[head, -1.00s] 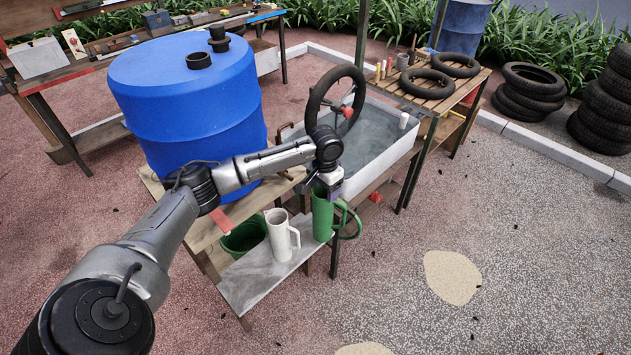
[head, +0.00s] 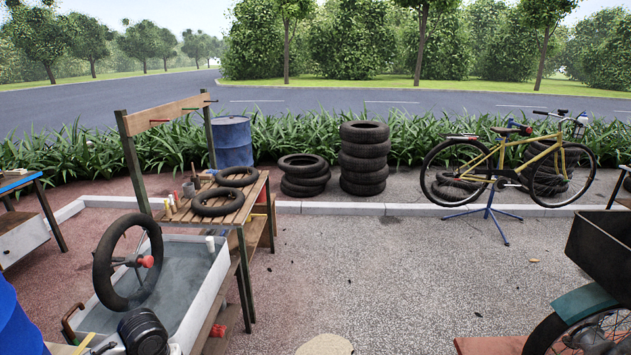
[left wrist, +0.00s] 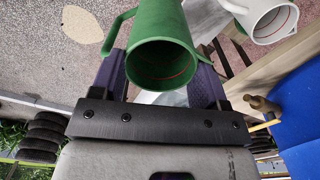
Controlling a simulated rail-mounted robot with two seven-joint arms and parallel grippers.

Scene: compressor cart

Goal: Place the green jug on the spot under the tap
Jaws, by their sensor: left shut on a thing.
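The green jug (left wrist: 162,50) sits between the two dark fingers of my left gripper (left wrist: 158,80) in the left wrist view, and the gripper is shut on it. Its open mouth faces the wrist camera and its handle points to the upper left. A brass-coloured tap (left wrist: 262,104) shows at the right beside the blue barrel (left wrist: 302,125). The barrel's edge also shows at the lower left of the head view (head: 14,325). The spot under the tap cannot be made out. The jug is out of the head view. My right gripper is not in view.
A white jug (left wrist: 264,18) stands close to the green jug in the left wrist view. In the head view, a water trough (head: 205,292) with an upright tyre (head: 103,270) and a wooden bench (head: 222,210) stand at the left. Open ground lies at the centre.

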